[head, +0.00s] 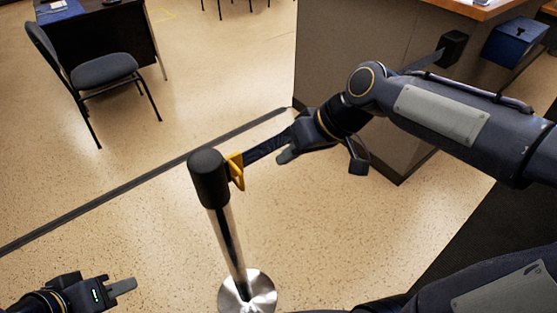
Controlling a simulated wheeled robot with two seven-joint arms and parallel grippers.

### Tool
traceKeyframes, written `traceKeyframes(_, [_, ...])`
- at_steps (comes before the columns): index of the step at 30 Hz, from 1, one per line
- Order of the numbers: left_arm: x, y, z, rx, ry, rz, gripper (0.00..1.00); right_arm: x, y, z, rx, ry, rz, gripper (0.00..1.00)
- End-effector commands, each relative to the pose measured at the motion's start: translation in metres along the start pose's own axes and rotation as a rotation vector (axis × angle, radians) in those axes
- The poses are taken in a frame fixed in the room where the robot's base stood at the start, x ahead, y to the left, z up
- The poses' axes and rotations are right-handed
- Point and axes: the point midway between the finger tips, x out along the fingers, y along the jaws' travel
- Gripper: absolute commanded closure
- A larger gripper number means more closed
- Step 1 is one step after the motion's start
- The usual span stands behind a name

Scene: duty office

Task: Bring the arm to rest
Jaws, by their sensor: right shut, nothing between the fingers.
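My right gripper (286,156) is shut and empty. It hangs in the middle of the view, just right of a silver post (229,243) with a black cap (209,177). A yellow clip (236,170) sits on the cap's right side. A dark belt (267,148) runs from the clip up behind my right gripper. Whether the gripper touches the belt cannot be told. My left gripper (122,287) is low at the left edge, apart from everything. It shows nearly edge-on, so its opening cannot be told.
A counter (335,55) stands behind my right arm, with a black wall unit (453,48) and a blue box (516,40) on its side. A chair (104,70) and desk (110,35) are at the far left. Open floor lies left of the post.

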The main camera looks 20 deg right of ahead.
Motion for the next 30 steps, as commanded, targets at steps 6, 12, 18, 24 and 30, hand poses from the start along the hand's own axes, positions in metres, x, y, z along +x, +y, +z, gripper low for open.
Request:
traceKeyframes(6, [-0.003, 0.002, -0.002, 0.000, 0.000, 0.000, 0.69, -0.033, 0.001, -0.001, 0.002, 0.003, 0.002, 1.00])
traceKeyframes(12, [-0.004, 0.002, -0.002, 0.000, 0.000, 0.000, 0.69, -0.041, 0.001, 0.000, 0.002, 0.002, 0.001, 1.00])
traceKeyframes(18, [-0.019, 0.009, -0.009, 0.000, 0.000, 0.000, 0.69, -0.061, -0.003, 0.016, 0.048, 0.020, 0.045, 1.00])
traceKeyframes(24, [-0.056, 0.026, -0.028, 0.000, 0.000, 0.000, 0.69, -0.097, -0.008, 0.081, 0.216, 0.090, 0.169, 1.00])
traceKeyframes(30, [-0.075, 0.034, -0.038, 0.000, 0.000, 0.000, 0.69, -0.101, -0.011, 0.129, 0.339, 0.153, 0.233, 1.00])
